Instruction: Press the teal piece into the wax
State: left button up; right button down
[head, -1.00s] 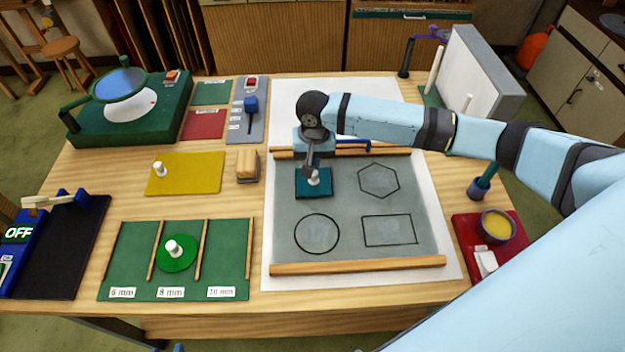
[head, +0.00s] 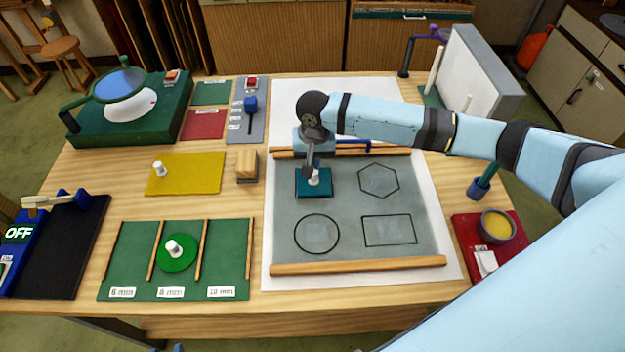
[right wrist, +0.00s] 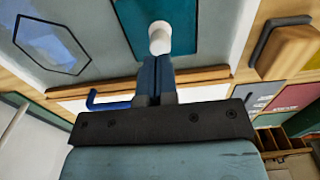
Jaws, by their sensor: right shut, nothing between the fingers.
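The teal piece (head: 312,187) is a flat square with a white knob (head: 314,176). It lies on the upper left of the grey wax panel (head: 345,205), left of the hexagon outline; I cannot tell how deep it sits. My right gripper (head: 313,172) is above it, fingers shut and pointing down at the knob. In the right wrist view the shut blue fingers (right wrist: 155,80) end close to the white knob (right wrist: 160,38), with the teal piece (right wrist: 178,15) beyond. Whether they touch the knob is unclear. My left gripper is not in view.
Wooden strips (head: 358,265) border the panel at front and back. A green tray (head: 125,260) with a green disc (head: 178,252) and a yellow sheet (head: 205,172) lie to the left. A red tray (head: 515,255) with a yellow-filled cup (head: 496,226) stands at right.

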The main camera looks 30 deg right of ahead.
aim_at(314, 174)
jog(key=shift+f, duration=1.2)
dwell(0.6)
jog(key=shift+s+a+f+p, duration=0.1)
jog(key=shift+s+f+p, duration=0.2)
jog(key=shift+p, duration=0.4)
dwell(2.1)
jog(key=r+p, duration=0.3)
jog(key=shift+w+r+p, duration=0.15)
jog(key=shift+w+p, duration=0.05)
jog(key=shift+p, duration=0.2)
jog(key=shift+w+r, duration=0.15)
jog(key=shift+r, duration=2.45)
